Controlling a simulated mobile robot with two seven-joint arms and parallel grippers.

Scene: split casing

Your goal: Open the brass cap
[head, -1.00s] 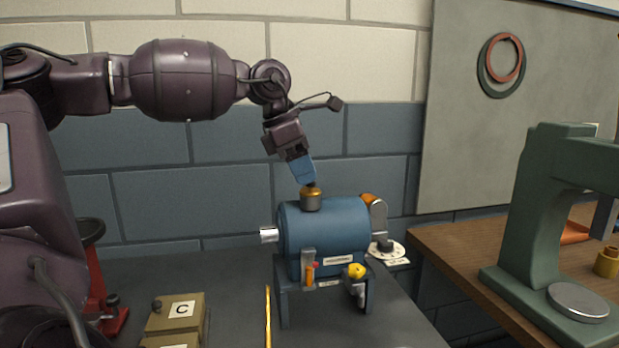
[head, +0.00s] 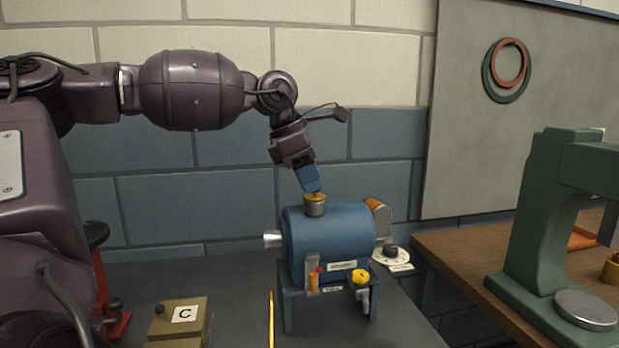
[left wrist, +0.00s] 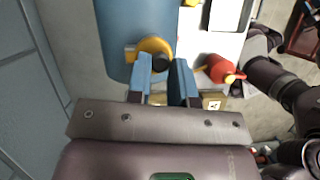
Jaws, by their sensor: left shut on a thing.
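The brass cap (head: 317,196) sits on a short grey neck on top of the blue casing (head: 330,232). In the left wrist view the cap (left wrist: 153,45) shows as a yellow disc at the fingertips, partly hidden by them. My left gripper (head: 313,190) points down and is shut on the cap; its two blue fingers (left wrist: 163,66) show a narrow gap with a dark round part at their tips. Whether the cap is turned or lifted at all, I cannot tell. My right gripper is in neither view.
The casing stands on a blue stand with a yellow knob (head: 360,276) and an orange-handled part (head: 314,282) in front. A box marked C (head: 183,315) is at front left. A green press (head: 545,220) stands on the wooden bench at right.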

